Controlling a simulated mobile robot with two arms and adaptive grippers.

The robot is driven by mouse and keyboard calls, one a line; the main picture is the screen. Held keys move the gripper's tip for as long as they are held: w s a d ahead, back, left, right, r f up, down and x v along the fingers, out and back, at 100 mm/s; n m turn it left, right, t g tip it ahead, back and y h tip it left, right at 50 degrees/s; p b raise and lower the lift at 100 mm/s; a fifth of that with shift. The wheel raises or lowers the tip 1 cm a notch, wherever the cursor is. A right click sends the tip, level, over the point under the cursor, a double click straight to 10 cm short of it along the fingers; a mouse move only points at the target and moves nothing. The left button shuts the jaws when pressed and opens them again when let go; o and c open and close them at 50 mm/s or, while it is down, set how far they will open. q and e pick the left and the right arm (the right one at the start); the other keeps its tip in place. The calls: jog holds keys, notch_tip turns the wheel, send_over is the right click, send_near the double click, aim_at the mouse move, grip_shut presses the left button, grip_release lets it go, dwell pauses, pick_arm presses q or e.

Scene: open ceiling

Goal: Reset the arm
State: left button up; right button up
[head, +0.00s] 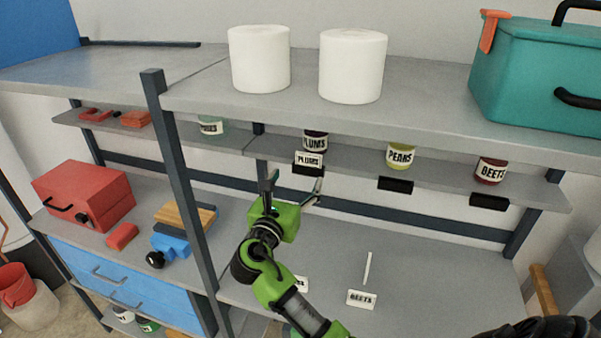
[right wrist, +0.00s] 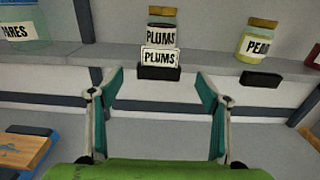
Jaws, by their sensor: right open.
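My right gripper (head: 290,187) is open and empty in front of the narrow middle shelf. Its two fingers stand apart in the right wrist view (right wrist: 158,110), with nothing between them. A plums label card (head: 309,161) stands in a black holder (right wrist: 159,73) on the shelf edge, beyond the fingertips. Behind it is a plums jar (head: 315,141), which also shows in the right wrist view (right wrist: 161,30). My green right arm (head: 285,292) reaches up from the bottom of the head view. My left gripper does not show.
A pears jar (head: 400,156) and a beets jar (head: 491,170) stand on the shelf behind empty black holders. A beets card (head: 361,298) lies on the counter, with another card partly hidden by my arm. A dark post (head: 178,170) rises left of the arm.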

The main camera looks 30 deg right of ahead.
jog(key=shift+s+a, duration=0.2)
jog(key=shift+a, duration=0.05)
dwell(0.3)
